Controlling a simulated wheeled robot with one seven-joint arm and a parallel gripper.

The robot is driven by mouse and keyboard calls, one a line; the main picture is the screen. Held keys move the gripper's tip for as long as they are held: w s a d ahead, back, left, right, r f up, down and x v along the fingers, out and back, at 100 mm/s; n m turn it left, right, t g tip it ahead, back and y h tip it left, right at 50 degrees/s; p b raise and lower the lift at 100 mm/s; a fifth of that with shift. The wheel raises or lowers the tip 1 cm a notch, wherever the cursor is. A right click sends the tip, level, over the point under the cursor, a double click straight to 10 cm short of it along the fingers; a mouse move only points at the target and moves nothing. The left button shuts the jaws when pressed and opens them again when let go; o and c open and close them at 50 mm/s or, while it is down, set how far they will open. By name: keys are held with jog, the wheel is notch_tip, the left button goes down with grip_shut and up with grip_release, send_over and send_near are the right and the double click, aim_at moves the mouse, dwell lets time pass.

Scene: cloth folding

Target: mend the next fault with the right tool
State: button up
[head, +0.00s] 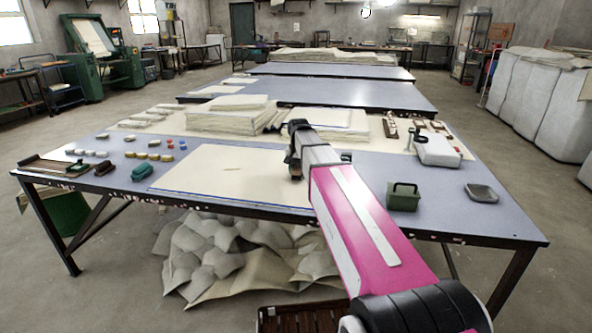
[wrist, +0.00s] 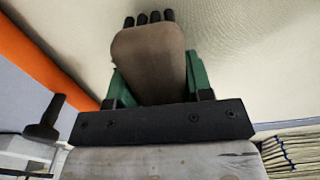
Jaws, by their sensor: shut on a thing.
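The cream cloth sheet (head: 240,172) lies flat near the table's front edge, with a small faint mark (head: 232,168) near its middle. My gripper (head: 296,172) is over the right part of the sheet, dark and small in the head view. In the wrist view my gripper (wrist: 155,75) is shut on a brown, rounded tool (wrist: 150,62) between green sides, with several black tips showing beyond it. Its kind cannot be told. Whether it touches the cloth cannot be told. Other tools, a dark red one (head: 105,168) and a green one (head: 142,171), lie to the left.
Cloth stacks (head: 228,120) stand behind the sheet. A green handled box (head: 403,197), a grey dish (head: 481,193) and a white device (head: 437,151) are on the right. Several small coloured pieces (head: 155,156) lie left.

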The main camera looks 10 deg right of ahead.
jog(key=shift+s+d+f, duration=0.1)
jog(key=shift+s+d, duration=0.3)
jog(key=shift+d, duration=0.7)
jog(key=shift+s+d+f, duration=0.1)
jog(key=shift+s+d, duration=0.25)
jog(key=shift+d, duration=0.75)
jog(key=shift+s+d+f, duration=0.1)
jog(key=shift+s+d, duration=0.3)
jog(key=shift+d, duration=0.7)
jog(key=shift+w+a+r, duration=0.1)
jog(key=shift+w+a, duration=0.15)
jog(key=shift+a, duration=0.4)
jog(key=shift+w+a, duration=0.2)
jog(key=shift+a, duration=0.4)
jog(key=shift+w+a+r, duration=0.1)
jog(key=shift+w+a, duration=0.15)
jog(key=shift+a, duration=0.4)
jog(key=shift+w+a+f, duration=0.1)
jog(key=shift+w+a, duration=0.1)
jog(key=shift+a, duration=0.4)
jog(key=shift+w+a+f, duration=0.1)
jog(key=shift+w+a, duration=0.1)
jog(key=shift+a, duration=0.45)
jog(key=shift+w+a, duration=0.2)
jog(key=shift+a, duration=0.4)
jog(key=shift+a+f, duration=0.1)
jog(key=shift+a, duration=0.05)
